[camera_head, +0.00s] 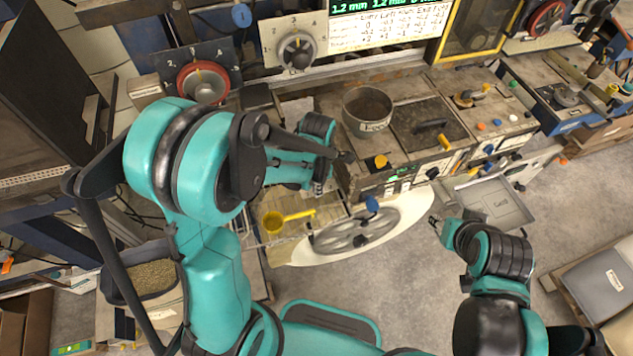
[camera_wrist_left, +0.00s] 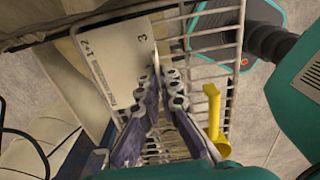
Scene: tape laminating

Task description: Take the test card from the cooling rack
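The test card (camera_wrist_left: 112,58) is a pale card with dark print, including "2+1" and a "3". In the left wrist view it stands at upper left in the wire cooling rack (camera_wrist_left: 232,45). My left gripper (camera_wrist_left: 160,78) has its tips close together at the card's lower right edge. The left finger covers part of that edge; whether the card is pinched between the tips is unclear. In the head view the rack (camera_head: 262,241) is partly hidden, and I cannot make out the card. My right gripper (camera_head: 436,222) is beside a grey tray (camera_head: 492,204), too small to read its opening.
A yellow scoop (camera_head: 272,222) lies by the rack; its handle also shows close to the right finger in the left wrist view (camera_wrist_left: 213,108). A round pot (camera_head: 367,108) and a dark plate (camera_head: 428,124) sit on the bench.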

